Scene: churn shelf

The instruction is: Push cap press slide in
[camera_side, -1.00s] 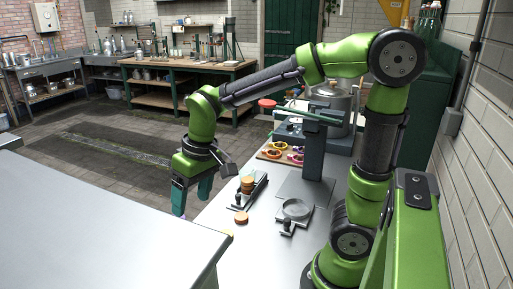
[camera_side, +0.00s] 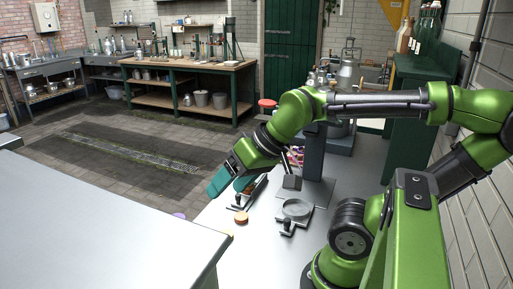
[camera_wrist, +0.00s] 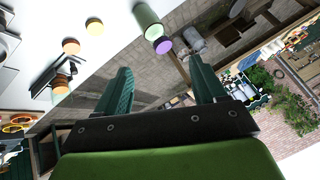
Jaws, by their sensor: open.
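The cap press is a grey post (camera_side: 314,155) on a flat base plate on the steel counter. Its slide (camera_side: 296,209), a small plate with a round ring and a dark knob, sits in front of the post and looks pulled out; how far is hard to tell. My gripper (camera_side: 216,185) is tilted, with its teal fingers pointing down and left, left of the press and apart from the slide. In the wrist view my gripper (camera_wrist: 161,66) is open, with nothing between its fingers. The press top is partly hidden behind my arm.
An orange cap (camera_side: 241,217) lies on the counter left of the slide. A dark cap holder (camera_side: 256,190) is partly hidden behind my gripper. A pale steel table (camera_side: 100,235) fills the left front. A purple-ended green cylinder (camera_wrist: 148,22) shows in the wrist view.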

